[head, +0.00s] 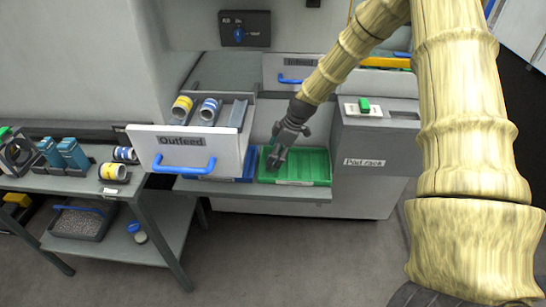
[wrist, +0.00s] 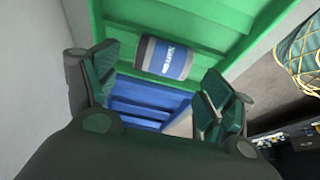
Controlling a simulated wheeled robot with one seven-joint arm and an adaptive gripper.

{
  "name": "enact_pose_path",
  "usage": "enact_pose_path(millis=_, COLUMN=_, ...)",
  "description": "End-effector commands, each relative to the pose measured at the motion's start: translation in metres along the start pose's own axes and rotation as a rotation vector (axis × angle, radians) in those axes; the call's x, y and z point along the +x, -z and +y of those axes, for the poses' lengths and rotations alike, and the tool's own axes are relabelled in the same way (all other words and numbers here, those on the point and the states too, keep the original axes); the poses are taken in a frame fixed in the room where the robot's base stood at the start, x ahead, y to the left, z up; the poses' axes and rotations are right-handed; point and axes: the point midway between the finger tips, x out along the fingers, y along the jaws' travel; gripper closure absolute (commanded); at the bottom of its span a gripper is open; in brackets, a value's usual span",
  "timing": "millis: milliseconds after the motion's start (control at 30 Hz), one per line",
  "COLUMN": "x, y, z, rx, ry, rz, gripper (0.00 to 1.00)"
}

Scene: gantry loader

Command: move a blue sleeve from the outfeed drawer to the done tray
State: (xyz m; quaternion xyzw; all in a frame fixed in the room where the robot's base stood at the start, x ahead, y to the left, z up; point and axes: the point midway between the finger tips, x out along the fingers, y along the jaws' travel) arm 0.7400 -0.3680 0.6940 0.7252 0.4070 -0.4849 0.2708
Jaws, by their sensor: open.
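The outfeed drawer (head: 185,142) is pulled open at the left in the head view. A yellow-banded sleeve (head: 182,107) and a blue sleeve (head: 209,109) lie in it. My gripper (head: 273,158) is over the left part of a green tray (head: 310,167), right of the drawer. In the wrist view my gripper (wrist: 161,95) is open and empty. I cannot read which tray is the done tray.
A blue tray (head: 241,179) sits left of the green tray and shows in the wrist view (wrist: 145,105). A grey pad rack (head: 372,143) stands to the right. A side table (head: 85,180) at left holds more sleeves and blue parts. The floor in front is clear.

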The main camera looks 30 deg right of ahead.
Motion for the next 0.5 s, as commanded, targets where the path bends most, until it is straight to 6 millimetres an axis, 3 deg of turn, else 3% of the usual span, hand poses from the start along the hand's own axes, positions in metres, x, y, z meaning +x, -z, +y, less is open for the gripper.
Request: enact_pose_path(millis=500, x=-0.072, y=0.0, z=0.0, rx=0.0, ry=-0.001, rz=0.002, gripper=0.18)
